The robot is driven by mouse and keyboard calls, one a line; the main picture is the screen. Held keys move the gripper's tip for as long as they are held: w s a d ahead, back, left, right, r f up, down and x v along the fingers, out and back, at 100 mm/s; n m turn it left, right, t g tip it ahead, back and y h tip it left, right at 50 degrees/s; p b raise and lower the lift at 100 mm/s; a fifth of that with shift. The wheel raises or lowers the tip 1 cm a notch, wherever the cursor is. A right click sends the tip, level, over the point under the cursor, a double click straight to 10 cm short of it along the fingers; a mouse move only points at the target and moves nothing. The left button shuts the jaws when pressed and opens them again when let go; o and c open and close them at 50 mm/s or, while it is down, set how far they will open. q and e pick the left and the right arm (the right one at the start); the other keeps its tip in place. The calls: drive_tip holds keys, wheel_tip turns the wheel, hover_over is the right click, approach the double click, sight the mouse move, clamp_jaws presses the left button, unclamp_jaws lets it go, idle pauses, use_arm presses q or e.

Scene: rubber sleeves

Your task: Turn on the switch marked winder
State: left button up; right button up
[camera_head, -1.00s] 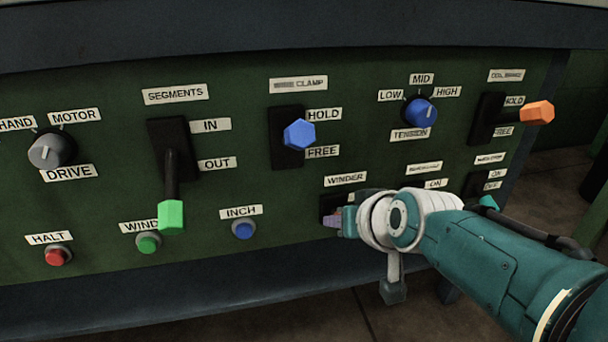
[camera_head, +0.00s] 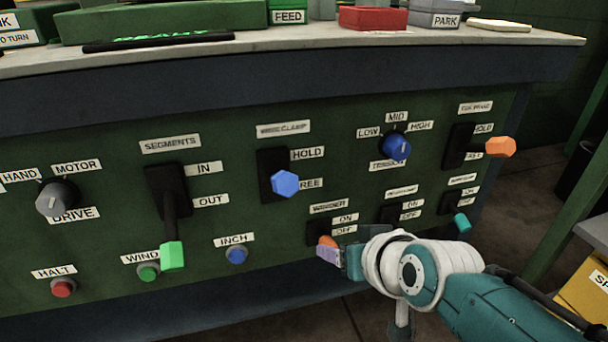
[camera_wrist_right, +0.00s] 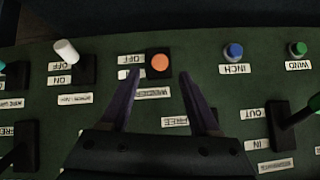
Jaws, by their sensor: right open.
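The winder switch is a small black plate (camera_head: 318,230) with an orange-tipped lever (camera_head: 327,242), low on the green panel, with ON and OFF labels at its right. The lever tip appears level with the OFF label. In the right wrist view, which is upside down, the orange tip (camera_wrist_right: 160,62) lies between my open finger tips, with a gap on both sides. My right gripper (camera_head: 330,254) is in front of the switch, just below the lever in the head view, and hides part of it. Whether the fingers touch the lever cannot be seen. My left gripper is out of view.
A white-tipped switch (camera_wrist_right: 66,50) and a teal-tipped switch (camera_head: 461,222) are neighbours. The blue clamp lever (camera_head: 285,183) sticks out above. The blue INCH button (camera_head: 237,255) is to the left. The bench top (camera_head: 300,38) overhangs the panel.

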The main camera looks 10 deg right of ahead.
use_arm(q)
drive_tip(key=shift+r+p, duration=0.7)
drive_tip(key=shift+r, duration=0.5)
use_arm(e)
drive_tip(key=shift+v, duration=1.4)
drive_tip(key=s+d+r+n+g+p, duration=0.1)
drive_tip(key=s+r+g+p, duration=0.1)
drive_tip(key=s+r+p, duration=0.95)
drive_tip(key=s+d+r+n+g+p, duration=0.15)
drive_tip(key=s+r+p, duration=0.35)
drive_tip(key=r+p, duration=1.25)
drive_tip(key=s+r+n+g+p, duration=0.1)
drive_tip(key=s+r+g+p, duration=0.2)
drive_tip(key=s+r+p, duration=1.2)
use_arm(q)
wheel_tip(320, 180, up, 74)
drive_tip(key=p, duration=2.9)
drive_tip(key=shift+p, duration=0.4)
use_arm(e)
drive_tip(key=w+r, duration=0.3)
drive_tip(key=r, duration=1.6)
drive_tip(key=w+r, duration=0.3)
drive_tip(key=r, duration=1.7)
drive_tip(key=shift+w+r+h, duration=0.25)
drive_tip(key=shift+r+h, duration=0.05)
drive_tip(key=shift+h, duration=0.1)
